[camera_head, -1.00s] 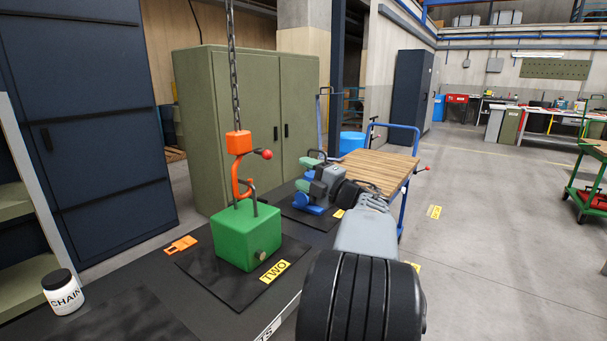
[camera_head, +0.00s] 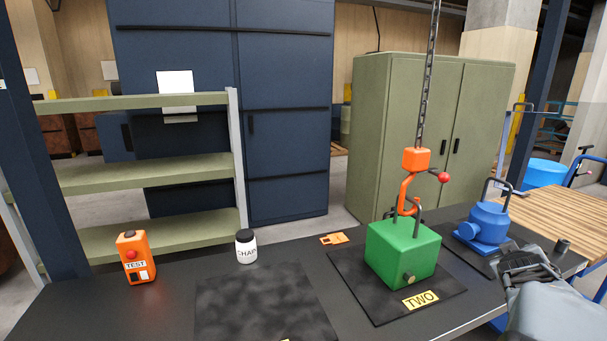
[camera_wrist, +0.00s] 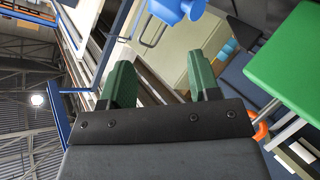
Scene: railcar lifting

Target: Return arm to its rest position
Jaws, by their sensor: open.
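My gripper (camera_wrist: 163,82) shows in the wrist view with its two green fingers spread apart and nothing between them. In the head view my grey arm is at the lower right, beside the bench's right end; I cannot make out the fingertips there. A green block (camera_head: 402,253) with a handle on top sits on a dark mat labelled TWO. An orange hook (camera_head: 408,192) hangs from a chain at the block's handle. A blue piece (camera_head: 486,222) with a handle stands behind the block to the right. The wrist view also shows the blue piece (camera_wrist: 178,10) and the green block (camera_wrist: 290,58).
An orange TEST box (camera_head: 136,257), a white CHAIN jar (camera_head: 246,247) and an orange tag (camera_head: 334,239) stand or lie on the dark bench (camera_head: 90,310). An empty dark mat (camera_head: 262,305) lies left of the block. A wooden-topped cart (camera_head: 562,212) is at the right.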

